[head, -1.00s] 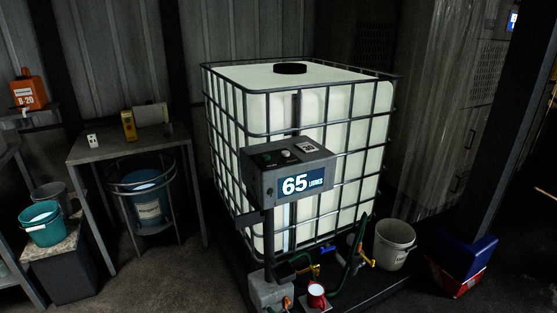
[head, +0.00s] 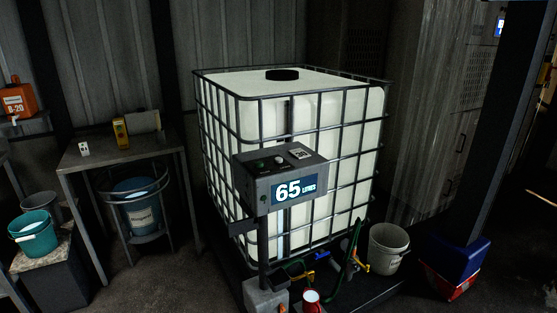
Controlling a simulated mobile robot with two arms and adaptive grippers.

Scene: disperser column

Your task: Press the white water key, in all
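A grey control box (head: 262,178) stands on a post in front of a large white caged tank (head: 310,130). Its front display (head: 292,190) reads 65 litres. On its sloped top are a small pale round key (head: 279,158), a green one (head: 261,164) and a white label plate (head: 299,154). The keys are too small to tell whether any is pressed. Neither of my grippers shows in the head view.
A table (head: 80,158) with small items stands at the left, a blue drum under it. A teal bucket (head: 34,236) sits on a low block. A white bucket (head: 388,246), hoses and a red jug (head: 311,298) are by the tank's foot. Dark floor is open between table and tank.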

